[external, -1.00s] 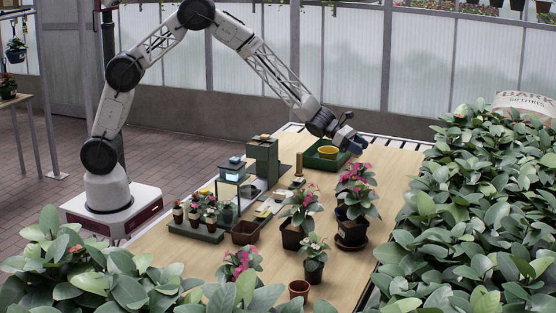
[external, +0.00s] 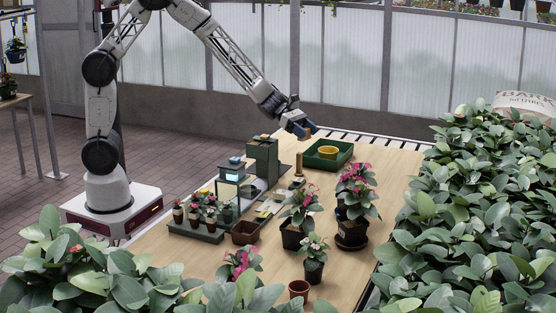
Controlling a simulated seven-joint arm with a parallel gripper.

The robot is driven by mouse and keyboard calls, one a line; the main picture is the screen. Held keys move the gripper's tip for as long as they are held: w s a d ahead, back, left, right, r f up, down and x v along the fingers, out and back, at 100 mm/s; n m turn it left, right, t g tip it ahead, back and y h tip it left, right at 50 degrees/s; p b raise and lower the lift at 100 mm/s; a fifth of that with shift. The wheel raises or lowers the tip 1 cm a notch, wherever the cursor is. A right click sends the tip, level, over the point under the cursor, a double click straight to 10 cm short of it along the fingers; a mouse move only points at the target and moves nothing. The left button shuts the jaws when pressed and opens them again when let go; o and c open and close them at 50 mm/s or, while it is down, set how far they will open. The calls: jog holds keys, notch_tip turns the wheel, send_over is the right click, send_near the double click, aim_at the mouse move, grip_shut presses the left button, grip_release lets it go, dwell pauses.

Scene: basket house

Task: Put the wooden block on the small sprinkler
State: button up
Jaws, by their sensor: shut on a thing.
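My gripper (external: 302,131) is in the air above the far part of the table, left of the green tray. Its jaws are closed on a small tan piece, which looks like the wooden block (external: 309,131); the fingers hide most of it. A slim brass-coloured upright (external: 299,164) stands on the table below my gripper, with a clear gap between them. It may be the small sprinkler, but it is too small to be sure.
A green tray (external: 345,158) holding a yellow pot (external: 327,152) lies at the back right. A tall green box (external: 263,160) stands left of the upright. Flowering plants (external: 300,209) stand in front. Bare tabletop (external: 400,163) shows at right.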

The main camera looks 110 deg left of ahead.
jog(key=s+d+m+h, duration=0.1)
jog(key=s+d, duration=0.3)
jog(key=s, duration=0.3)
jog(key=s+d+m+g+h, duration=0.1)
jog(key=s+d, duration=0.2)
jog(key=s, duration=0.4)
jog(key=s+d+h, duration=0.1)
jog(key=s+d, duration=0.3)
jog(key=s, duration=0.3)
jog(key=s+d+f+m+g+h, duration=0.1)
jog(key=s+d+f+m, duration=0.1)
jog(key=s+d, duration=0.85)
jog(key=s+d+f+m+g+h, duration=0.1)
jog(key=s+d+f+m+h, duration=0.15)
jog(key=s+d, duration=0.8)
notch_tip(320, 180, down, 5)
jog(key=s+a, duration=0.2)
jog(key=a, duration=0.1)
jog(key=shift+s+n+y, duration=0.35)
jog(key=shift+n+y, duration=0.1)
jog(key=shift+f, duration=0.1)
jog(key=shift+w, duration=0.1)
send_over(204, 190)
jog(key=shift+w+f, duration=0.1)
jog(key=shift+f, duration=0.65)
jog(key=shift+f, duration=1.75)
